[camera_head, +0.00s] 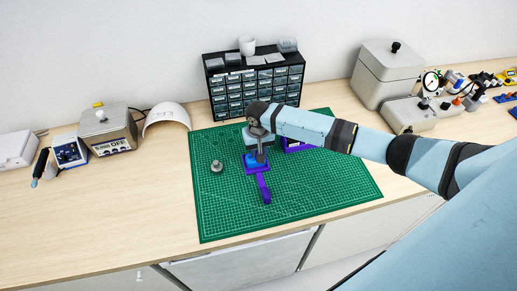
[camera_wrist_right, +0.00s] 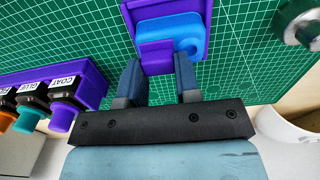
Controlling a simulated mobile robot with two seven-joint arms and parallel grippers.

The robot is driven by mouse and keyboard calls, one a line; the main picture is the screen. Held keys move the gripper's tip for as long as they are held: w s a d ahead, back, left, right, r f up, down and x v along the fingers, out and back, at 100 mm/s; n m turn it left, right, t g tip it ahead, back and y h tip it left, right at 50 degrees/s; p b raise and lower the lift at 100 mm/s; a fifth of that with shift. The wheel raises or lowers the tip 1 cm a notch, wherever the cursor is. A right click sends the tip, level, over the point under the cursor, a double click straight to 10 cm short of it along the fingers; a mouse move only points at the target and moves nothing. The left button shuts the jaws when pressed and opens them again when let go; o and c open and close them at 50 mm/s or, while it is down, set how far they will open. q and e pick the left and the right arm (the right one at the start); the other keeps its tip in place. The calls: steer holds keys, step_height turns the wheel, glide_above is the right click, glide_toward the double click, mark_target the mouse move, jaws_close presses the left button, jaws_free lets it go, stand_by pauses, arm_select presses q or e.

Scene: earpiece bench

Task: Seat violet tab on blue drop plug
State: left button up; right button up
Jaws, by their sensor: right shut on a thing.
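The blue drop plug (camera_wrist_right: 183,33) lies in a violet holder (camera_wrist_right: 138,10) in the right wrist view. The holder's violet handle (camera_head: 264,188) points toward the bench front in the head view. My right gripper (camera_wrist_right: 158,60) is shut on the violet tab (camera_wrist_right: 155,51), a small flat piece between its fingertips. The tab overlaps the near left part of the blue plug in the wrist view; whether it touches or is seated cannot be told. In the head view my right gripper (camera_head: 261,160) is directly over the holder and hides much of it. My left gripper is not in view.
A violet rack (camera_wrist_right: 92,78) of labelled bottles stands beside the gripper. A grey metal knob-like part (camera_head: 216,167) sits left of the holder on the green mat (camera_head: 330,190). A drawer cabinet (camera_head: 255,85) stands behind. The mat's front right is clear.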

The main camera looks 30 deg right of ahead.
steer(key=o, duration=1)
steer(key=shift+f, duration=0.1)
steer(key=shift+c, duration=0.2)
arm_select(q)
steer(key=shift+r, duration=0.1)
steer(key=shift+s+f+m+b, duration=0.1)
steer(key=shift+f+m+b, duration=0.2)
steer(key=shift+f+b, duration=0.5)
arm_select(e)
step_height(320, 180, up, 14)
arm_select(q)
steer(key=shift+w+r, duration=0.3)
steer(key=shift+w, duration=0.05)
arm_select(e)
steer(key=shift+f, duration=0.1)
